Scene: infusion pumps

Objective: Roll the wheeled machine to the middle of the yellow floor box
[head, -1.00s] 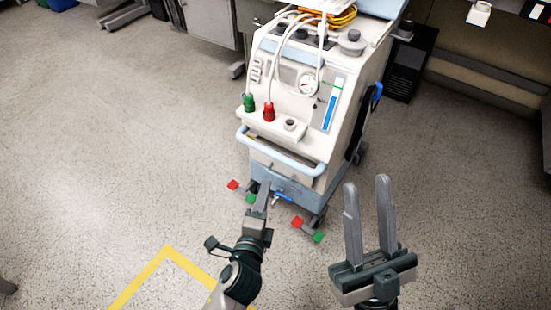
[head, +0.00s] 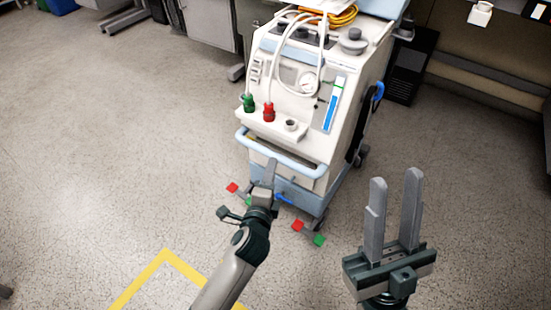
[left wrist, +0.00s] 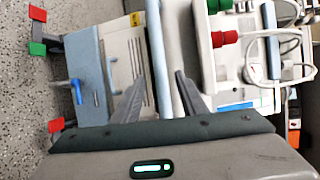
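The wheeled machine (head: 300,100) is a white and pale-blue cart with red and green fittings, standing upright beyond the yellow floor box. Its pale-blue front handle (head: 281,155) also crosses the left wrist view (left wrist: 157,60). Only a corner of the yellow floor box (head: 165,252) shows, at the bottom left. My left gripper (head: 271,165) is at the machine's front, by the handle. In the left wrist view its fingers (left wrist: 160,76) are apart, with the handle between them in the picture; contact cannot be told. My right gripper (head: 395,182) is open and empty, right of the machine.
Red and green pedals (head: 308,233) stick out low at the machine's front. Grey cabinets (head: 210,28) stand behind left, and a dark unit (head: 408,68) stands behind right. The floor (head: 110,150) left of the machine is clear.

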